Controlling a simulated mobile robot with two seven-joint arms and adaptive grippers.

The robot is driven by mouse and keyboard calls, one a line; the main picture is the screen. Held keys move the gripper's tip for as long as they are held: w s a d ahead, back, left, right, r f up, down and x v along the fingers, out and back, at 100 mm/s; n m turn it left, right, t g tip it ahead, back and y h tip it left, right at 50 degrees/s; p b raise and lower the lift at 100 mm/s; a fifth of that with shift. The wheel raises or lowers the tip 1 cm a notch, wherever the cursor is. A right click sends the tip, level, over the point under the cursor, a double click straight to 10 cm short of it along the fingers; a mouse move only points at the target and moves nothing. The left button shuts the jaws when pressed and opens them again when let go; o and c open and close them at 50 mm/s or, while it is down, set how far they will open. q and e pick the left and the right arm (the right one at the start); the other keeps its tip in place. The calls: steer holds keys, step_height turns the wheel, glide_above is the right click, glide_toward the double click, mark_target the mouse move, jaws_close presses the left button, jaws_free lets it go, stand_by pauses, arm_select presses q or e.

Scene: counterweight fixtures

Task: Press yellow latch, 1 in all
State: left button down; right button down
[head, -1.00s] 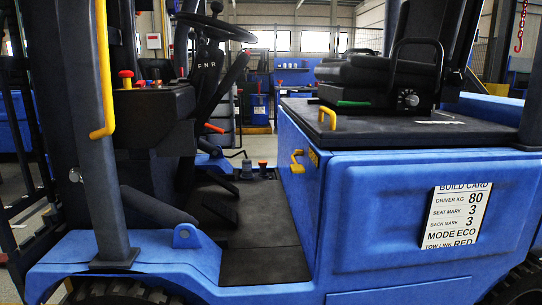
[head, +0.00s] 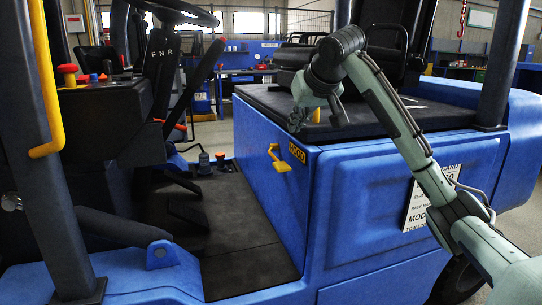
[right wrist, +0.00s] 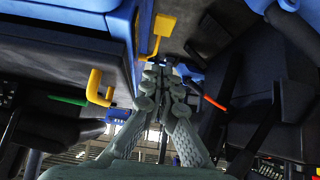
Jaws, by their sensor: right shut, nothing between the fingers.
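The yellow latch (head: 279,158) sits on the blue side panel of the forklift's seat box, beside a yellow label (head: 297,152). It also shows in the right wrist view (right wrist: 157,32), just beyond my fingertips and up from them in the picture. My right gripper (head: 297,120) is shut and empty. In the head view it appears above and slightly right of the latch, near the front corner of the seat base. I see a gap between fingertips and latch in the wrist view (right wrist: 163,72). My left gripper is not in view.
A yellow handle (right wrist: 97,90) stands on the black seat base (head: 262,98), close to my right gripper. The steering wheel (head: 170,10), levers and a red-knobbed console (head: 105,100) stand left. The footwell floor (head: 245,250) is open below the latch.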

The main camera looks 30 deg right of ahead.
mark_target(281, 163)
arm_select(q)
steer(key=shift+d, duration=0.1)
arm_select(e)
steer(key=shift+s+d, duration=0.1)
